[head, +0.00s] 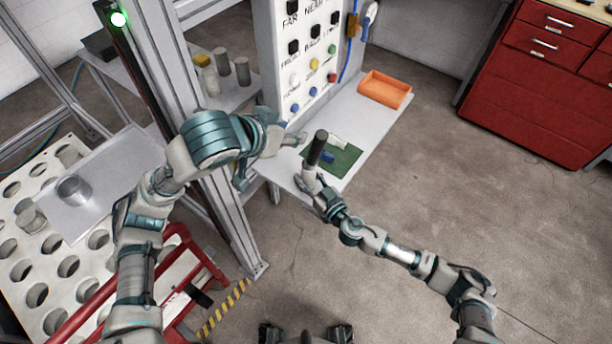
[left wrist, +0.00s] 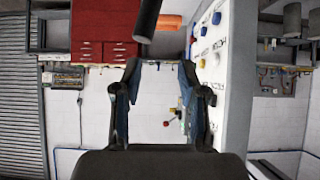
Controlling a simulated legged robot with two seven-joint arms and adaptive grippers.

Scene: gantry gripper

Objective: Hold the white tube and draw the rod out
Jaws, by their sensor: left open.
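In the head view a dark rod (head: 317,148) stands up, slightly tilted, from a short pale piece that looks like the white tube (head: 309,177). My right gripper (head: 312,186) is at this pale piece and appears shut on it; its fingers are hard to make out. My left gripper (head: 296,141) is just left of the rod, apart from it. In the left wrist view the left gripper's fingers (left wrist: 160,82) are spread with nothing between them. The rod (left wrist: 147,18) comes in from the top edge there, beyond the fingertips.
A green mat (head: 345,162) with a blue piece (head: 327,157) and a white piece (head: 336,141) lies on the pale table. An orange tray (head: 385,89) is at its far end. A button panel (head: 305,55) and a metal post (head: 165,60) rise behind my left arm.

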